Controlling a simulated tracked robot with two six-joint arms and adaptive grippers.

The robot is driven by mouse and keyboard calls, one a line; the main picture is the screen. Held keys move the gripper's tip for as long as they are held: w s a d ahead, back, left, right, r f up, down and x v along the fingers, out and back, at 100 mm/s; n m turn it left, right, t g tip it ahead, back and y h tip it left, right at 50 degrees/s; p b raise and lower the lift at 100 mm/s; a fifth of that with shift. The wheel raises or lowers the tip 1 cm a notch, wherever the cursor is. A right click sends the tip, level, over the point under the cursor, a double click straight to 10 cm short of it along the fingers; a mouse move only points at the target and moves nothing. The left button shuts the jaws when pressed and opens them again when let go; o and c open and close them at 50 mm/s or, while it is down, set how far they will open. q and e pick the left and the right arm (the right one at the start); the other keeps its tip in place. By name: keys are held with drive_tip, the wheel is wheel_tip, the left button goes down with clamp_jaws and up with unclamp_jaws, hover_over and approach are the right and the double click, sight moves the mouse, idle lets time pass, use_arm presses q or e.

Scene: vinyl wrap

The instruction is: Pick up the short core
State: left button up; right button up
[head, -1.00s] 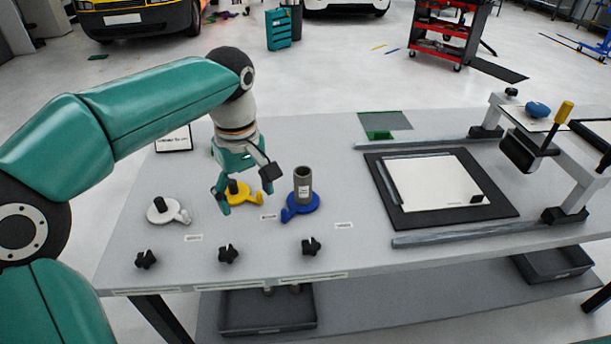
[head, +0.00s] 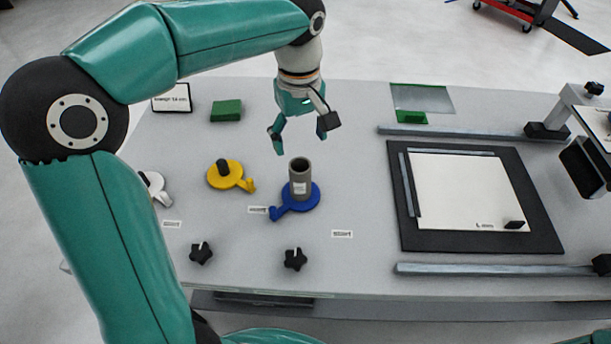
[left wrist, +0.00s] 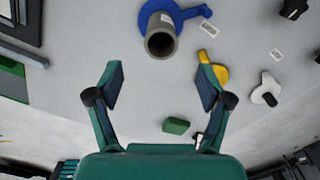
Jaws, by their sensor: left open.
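A grey hollow core (head: 300,180) stands upright on a round blue holder (head: 309,204) with a side tab. In the left wrist view the core (left wrist: 160,42) shows its open top, beyond the fingertips and between their lines. My left gripper (head: 299,140) is open and empty, pointing down above and behind the core and apart from it. Its spread fingers also show in the left wrist view (left wrist: 161,78). A yellow holder (head: 236,178) with a black peg and a white holder (head: 160,193), partly behind my arm, carry no core. My right gripper is not in view.
A green block (head: 226,110) lies behind the yellow holder. Black star knobs (head: 201,253) stand along the front. A black mat (head: 545,230) with a white sheet lies right, between metal rails (head: 480,269). A clamp frame (head: 580,165) stands far right.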

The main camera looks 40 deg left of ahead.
sight(297, 164)
use_arm(q)
drive_tip(key=f, duration=0.8)
drive_tip(key=shift+s+a, duration=0.25)
drive_tip(key=shift+a, duration=0.1)
drive_tip(key=shift+w+d+f, duration=0.15)
drive_tip(key=shift+f, duration=1.15)
drive_tip(key=shift+w+d+f, duration=0.1)
drive_tip(key=shift+d+f, duration=0.05)
drive_tip(key=shift+f, duration=1.15)
drive_tip(key=shift+c, duration=0.3)
drive_tip(key=c, duration=1.1)
drive_tip(key=shift+r, duration=0.1)
drive_tip(key=shift+c, duration=0.2)
